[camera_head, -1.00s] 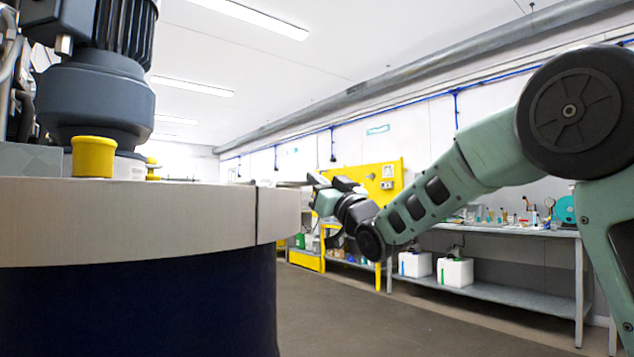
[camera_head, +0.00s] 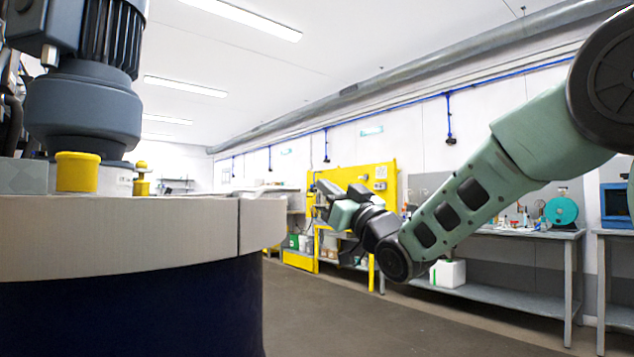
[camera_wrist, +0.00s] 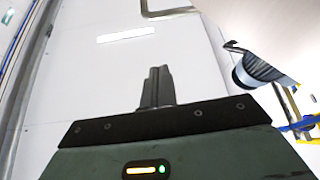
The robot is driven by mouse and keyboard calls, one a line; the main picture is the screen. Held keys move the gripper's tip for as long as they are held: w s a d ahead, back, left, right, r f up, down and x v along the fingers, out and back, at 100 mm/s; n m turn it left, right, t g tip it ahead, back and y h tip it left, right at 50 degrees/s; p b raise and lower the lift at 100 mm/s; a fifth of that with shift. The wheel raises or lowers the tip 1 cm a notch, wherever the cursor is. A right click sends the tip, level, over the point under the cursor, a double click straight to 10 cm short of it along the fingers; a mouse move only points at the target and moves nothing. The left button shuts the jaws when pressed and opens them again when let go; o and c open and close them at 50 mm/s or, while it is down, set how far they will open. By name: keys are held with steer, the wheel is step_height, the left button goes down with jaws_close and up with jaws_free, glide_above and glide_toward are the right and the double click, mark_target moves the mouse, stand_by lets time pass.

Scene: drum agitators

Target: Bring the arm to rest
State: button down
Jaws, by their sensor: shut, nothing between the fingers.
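My gripper (camera_head: 322,188) is at the end of my green arm, in the middle of the head view. It is right of the drum's rim, with a gap between them. In the wrist view my gripper (camera_wrist: 157,72) has its two fingers together, with nothing between them, against the white ceiling. The large drum (camera_head: 120,235) has a pale grey rim and a dark blue body and fills the left of the head view. On it stand a dark agitator motor (camera_head: 85,105) and yellow caps (camera_head: 77,171).
A yellow rack (camera_head: 358,183) stands behind my gripper. A grey workbench (camera_head: 500,293) with a white container (camera_head: 448,273) on its lower shelf runs along the right wall. The grey floor (camera_head: 340,315) between drum and bench is open. A motor-like shape (camera_wrist: 262,70) shows at right in the wrist view.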

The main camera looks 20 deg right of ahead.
steer(key=s+d+f+m+g+h, duration=0.2)
steer(key=f+g+h, duration=0.25)
steer(key=f, duration=0.75)
steer(key=s+d+f+m+g+h, duration=0.25)
steer(key=f+g, duration=0.25)
steer(key=f, duration=0.7)
steer(key=s+f+g+h, duration=0.1)
steer(key=s+f+g, duration=1)
steer(key=s+f, duration=0.7)
steer(key=s+a+r+n+g, duration=0.15)
steer(key=s+a+n, duration=0.25)
steer(key=s+a, duration=0.4)
steer(key=s+a+r+n+g, duration=0.1)
steer(key=s+a+r+n, duration=0.15)
steer(key=s+a, duration=0.55)
step_height(320, 180, up, 26)
steer(key=w+a+p, duration=0.1)
steer(key=w+p, duration=0.1)
steer(key=p, duration=2.4)
steer(key=shift+a+f, duration=0.15)
steer(key=shift+a, duration=0.05)
